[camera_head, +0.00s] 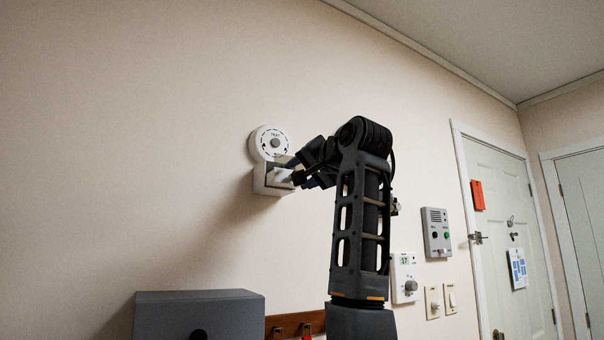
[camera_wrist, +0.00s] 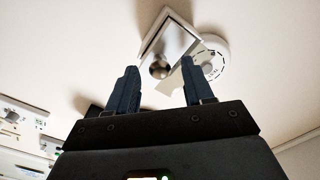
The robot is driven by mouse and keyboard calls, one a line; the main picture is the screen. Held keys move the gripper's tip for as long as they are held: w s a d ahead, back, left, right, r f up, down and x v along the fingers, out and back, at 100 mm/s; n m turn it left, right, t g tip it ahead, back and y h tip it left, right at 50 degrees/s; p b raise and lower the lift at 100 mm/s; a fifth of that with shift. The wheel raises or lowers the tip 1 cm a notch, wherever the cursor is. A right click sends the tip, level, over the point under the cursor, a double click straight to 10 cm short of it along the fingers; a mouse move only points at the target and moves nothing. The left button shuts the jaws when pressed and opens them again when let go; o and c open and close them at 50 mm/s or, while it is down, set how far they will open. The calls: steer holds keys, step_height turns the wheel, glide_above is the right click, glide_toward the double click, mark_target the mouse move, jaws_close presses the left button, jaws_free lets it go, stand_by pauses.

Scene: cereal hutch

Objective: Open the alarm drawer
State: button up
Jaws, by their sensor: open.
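The alarm (camera_head: 268,140) is a round white unit with a grey centre button, high on the wall. Its small white drawer box (camera_head: 262,181) sits just below it. In the wrist view the square drawer front (camera_wrist: 183,42) carries a round metal knob (camera_wrist: 160,69), and the round alarm (camera_wrist: 214,62) shows at its right. My gripper (camera_head: 299,165) is at the drawer front; its open fingers (camera_wrist: 158,68) appear on either side of the knob. Contact with the knob cannot be told. How far the drawer is out is unclear, as my gripper partly covers it.
A grey box (camera_head: 200,312) stands low below the alarm. An intercom panel (camera_head: 436,232), a thermostat-like panel (camera_head: 404,277) and switches (camera_head: 441,301) are on the wall at right. A white door (camera_head: 499,235) is farther right. The wall left of the alarm is bare.

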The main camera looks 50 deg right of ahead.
steer(key=b+v, duration=0.2)
steer(key=v, duration=0.5)
steer(key=shift+s, duration=0.4)
steer(key=shift+a, duration=0.1)
